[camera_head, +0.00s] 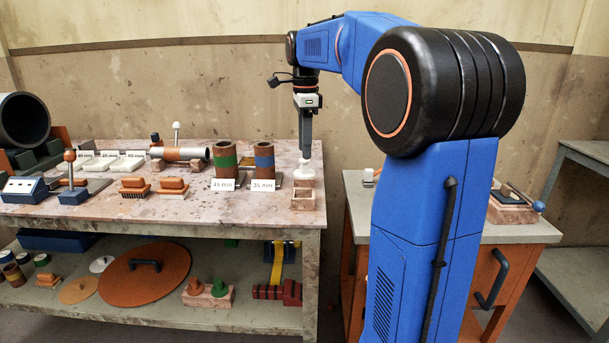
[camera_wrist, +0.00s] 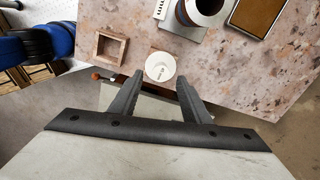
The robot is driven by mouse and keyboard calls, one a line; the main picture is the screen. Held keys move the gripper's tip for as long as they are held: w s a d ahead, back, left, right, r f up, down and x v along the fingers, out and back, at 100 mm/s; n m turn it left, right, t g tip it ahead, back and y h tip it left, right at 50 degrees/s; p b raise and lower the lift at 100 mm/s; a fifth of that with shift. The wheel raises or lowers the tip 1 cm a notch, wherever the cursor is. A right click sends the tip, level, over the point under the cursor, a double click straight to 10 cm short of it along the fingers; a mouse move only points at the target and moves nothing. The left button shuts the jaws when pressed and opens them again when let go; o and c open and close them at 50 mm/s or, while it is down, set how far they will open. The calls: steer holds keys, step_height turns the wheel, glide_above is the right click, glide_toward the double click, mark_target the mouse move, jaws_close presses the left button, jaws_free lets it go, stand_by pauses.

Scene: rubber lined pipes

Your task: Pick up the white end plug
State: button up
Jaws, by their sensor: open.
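The white end plug (camera_head: 304,173) stands near the right end of the stone-topped table. In the wrist view the end plug (camera_wrist: 160,67) shows from above as a round white disc with small dark marks on it. My gripper (camera_head: 305,155) points straight down above the plug in the head view. In the wrist view my gripper (camera_wrist: 159,77) is open, with one finger to each side and the plug framed between and just beyond the fingertips. I cannot tell whether either finger touches it. Nothing is held.
A small open square box (camera_head: 303,201) is close in front of the plug; it also shows in the wrist view (camera_wrist: 97,46). Two upright pipes, labelled 45 mm (camera_head: 227,160) and 35 mm (camera_head: 264,157), stand to the left. An orange cabinet (camera_head: 480,232) stands right of the table.

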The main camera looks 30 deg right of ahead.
mark_target(305, 172)
steer(key=shift+d+f, duration=0.1)
steer(key=shift+f, duration=2.3)
steer(key=shift+c, duration=0.3)
jaws_close()
steer(key=shift+r, duration=0.15)
